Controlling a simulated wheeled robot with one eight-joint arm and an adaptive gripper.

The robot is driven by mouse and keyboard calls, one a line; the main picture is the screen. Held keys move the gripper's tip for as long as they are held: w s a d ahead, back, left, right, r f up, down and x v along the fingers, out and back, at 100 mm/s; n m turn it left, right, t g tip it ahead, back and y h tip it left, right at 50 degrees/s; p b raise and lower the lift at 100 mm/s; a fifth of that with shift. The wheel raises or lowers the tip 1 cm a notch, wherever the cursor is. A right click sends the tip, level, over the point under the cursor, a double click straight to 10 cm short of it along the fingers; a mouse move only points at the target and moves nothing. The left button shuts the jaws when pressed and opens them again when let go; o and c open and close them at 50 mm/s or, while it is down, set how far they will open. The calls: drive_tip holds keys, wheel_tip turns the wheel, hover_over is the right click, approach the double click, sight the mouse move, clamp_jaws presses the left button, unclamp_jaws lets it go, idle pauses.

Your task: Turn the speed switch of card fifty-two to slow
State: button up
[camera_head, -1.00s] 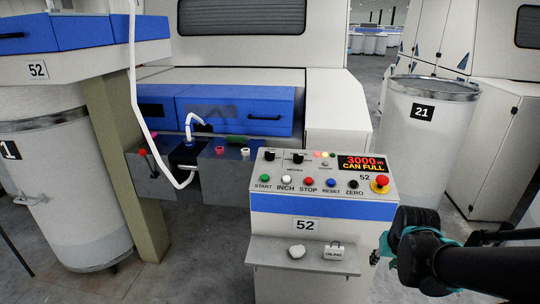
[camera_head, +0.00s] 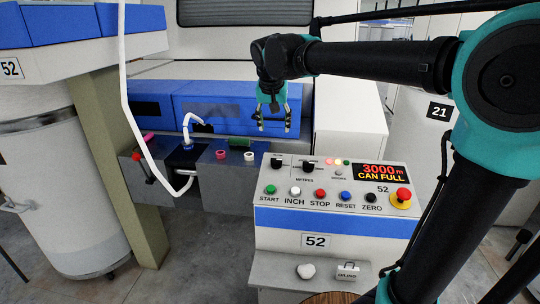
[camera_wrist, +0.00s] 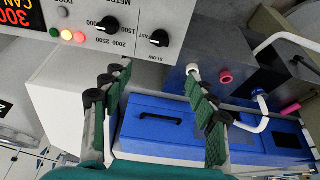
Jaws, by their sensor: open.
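The card 52 control console (camera_head: 330,222) stands in front of me with the number 52 on its face. The speed switch (camera_head: 277,163) is a small black knob at the panel's upper left. It also shows in the wrist view (camera_wrist: 159,38), where FAST and SLOW are printed beside it; I cannot tell which one it points to. My gripper (camera_head: 274,120) is open and empty, pointing down above and behind the panel's upper left edge. In the wrist view its fingers (camera_wrist: 158,78) are spread, with the switch beyond their tips and apart from them.
A metres knob (camera_head: 308,165) sits right of the switch. The display (camera_head: 379,173) reads 3000 m, CAN FULL. Coloured buttons and a red emergency knob (camera_head: 402,196) line the panel. A shelf (camera_head: 285,271) below holds small items. The blue machine cover (camera_head: 225,105) is behind.

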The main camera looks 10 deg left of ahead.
sight(276, 159)
drive_tip(key=x, duration=1.7)
drive_tip(key=shift+f, duration=0.15)
drive_tip(key=shift+c, duration=0.2)
drive_tip(key=c, duration=1.1)
